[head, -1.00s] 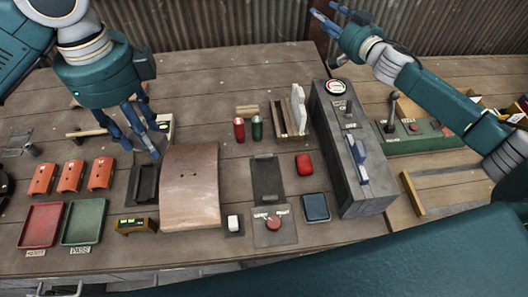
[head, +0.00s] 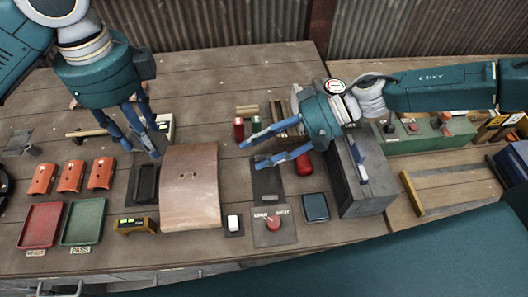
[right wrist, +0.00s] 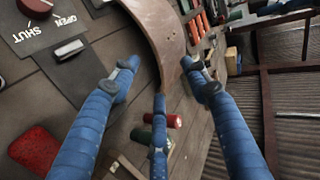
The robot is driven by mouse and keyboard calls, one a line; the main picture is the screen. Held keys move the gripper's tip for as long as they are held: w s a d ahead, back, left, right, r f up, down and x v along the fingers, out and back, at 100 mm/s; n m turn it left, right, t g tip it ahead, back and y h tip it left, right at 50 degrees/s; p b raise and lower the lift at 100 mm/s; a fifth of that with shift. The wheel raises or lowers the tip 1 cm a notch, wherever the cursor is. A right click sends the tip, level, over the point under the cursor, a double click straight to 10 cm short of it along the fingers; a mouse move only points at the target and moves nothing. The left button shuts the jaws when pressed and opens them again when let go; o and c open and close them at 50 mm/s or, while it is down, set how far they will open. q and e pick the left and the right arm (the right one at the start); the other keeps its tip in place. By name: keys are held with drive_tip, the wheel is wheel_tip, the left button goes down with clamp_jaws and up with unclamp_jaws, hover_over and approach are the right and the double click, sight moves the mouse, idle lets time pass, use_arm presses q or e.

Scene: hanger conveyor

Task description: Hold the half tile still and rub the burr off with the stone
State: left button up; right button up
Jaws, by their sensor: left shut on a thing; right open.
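The half tile appears to be the big curved brown piece (head: 190,195) in the middle of the bench, with a small dark spot on its top; it also shows in the right wrist view (right wrist: 158,28). I cannot tell which thing is the stone, nor see a burr.
A red block (head: 304,164) and a blue-black pad (head: 316,207) lie right. A switch panel (head: 273,226) and a dark plate (head: 266,185) lie in front. A grey box (head: 365,185) stands right. Orange tiles (head: 71,176), red (head: 40,226) and green (head: 83,222) trays are left.

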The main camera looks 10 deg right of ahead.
drive_tip(key=shift+g, duration=0.3)
drive_tip(key=x, duration=0.4)
drive_tip(key=s+x, duration=0.1)
drive_tip(key=x, duration=0.6)
drive_tip(key=shift+s+a+f, duration=0.15)
drive_tip(key=shift+s+f, duration=0.2)
drive_tip(key=shift+f, duration=0.25)
clamp_jaws()
